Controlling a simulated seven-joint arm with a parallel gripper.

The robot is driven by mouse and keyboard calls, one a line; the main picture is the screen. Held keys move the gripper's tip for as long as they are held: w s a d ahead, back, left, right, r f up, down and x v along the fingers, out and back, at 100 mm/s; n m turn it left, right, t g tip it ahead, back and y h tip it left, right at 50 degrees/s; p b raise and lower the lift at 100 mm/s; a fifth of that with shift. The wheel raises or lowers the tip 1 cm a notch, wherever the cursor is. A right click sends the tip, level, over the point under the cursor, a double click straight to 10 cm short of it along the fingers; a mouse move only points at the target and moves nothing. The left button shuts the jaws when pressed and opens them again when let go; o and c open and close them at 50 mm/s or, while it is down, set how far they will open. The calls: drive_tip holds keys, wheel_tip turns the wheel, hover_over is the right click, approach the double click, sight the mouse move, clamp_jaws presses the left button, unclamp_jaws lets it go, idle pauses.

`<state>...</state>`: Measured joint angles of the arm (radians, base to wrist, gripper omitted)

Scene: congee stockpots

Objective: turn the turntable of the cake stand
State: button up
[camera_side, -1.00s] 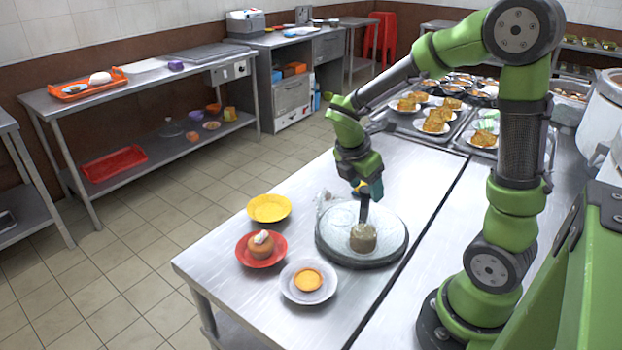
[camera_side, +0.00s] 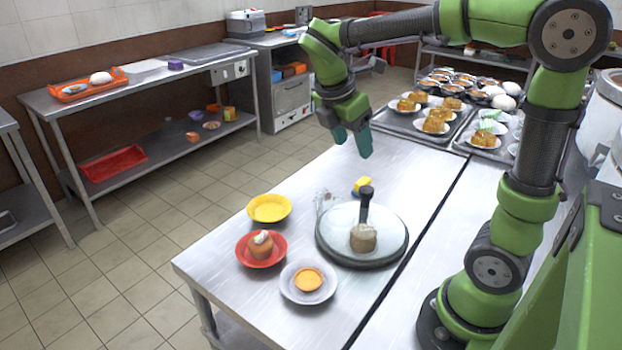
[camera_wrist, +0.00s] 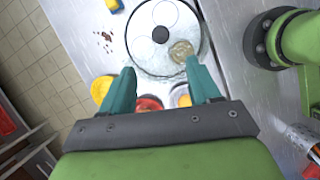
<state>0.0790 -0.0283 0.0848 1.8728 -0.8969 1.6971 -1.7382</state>
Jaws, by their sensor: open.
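The cake stand's round turntable (camera_side: 338,238) has a pale, glassy top and a dark rim. It stands on the steel table, left of my arm's base. A dark upright post (camera_side: 366,206) and a beige round piece (camera_side: 363,240) show on it in the side view. In the wrist view the turntable (camera_wrist: 140,55) is near the top, with the beige piece (camera_wrist: 181,50) close to its lower right rim. My gripper (camera_side: 352,146) is open and empty, high above the table and apart from the turntable. Its two teal fingers (camera_wrist: 160,68) are spread in the wrist view.
A yellow bowl (camera_side: 269,208), a red bowl (camera_side: 247,258) with a cupcake and a white plate (camera_side: 309,295) with a tart stand left of the turntable. A yellow block (camera_side: 361,185) lies just behind it. Trays (camera_side: 457,142) of food fill the table's far end.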

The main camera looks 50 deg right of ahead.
drive_tip(key=shift+v, duration=1.4)
drive_tip(key=s+a+f+m+t+y, duration=0.3)
drive_tip(key=s+a+m+t+y, duration=0.3)
drive_tip(key=m, duration=1.3)
drive_tip(key=s+a+t, duration=0.1)
drive_tip(key=a+t, duration=0.1)
drive_tip(key=a, duration=0.1)
drive_tip(key=shift+a+f, duration=0.2)
drive_tip(key=shift+f, duration=0.1)
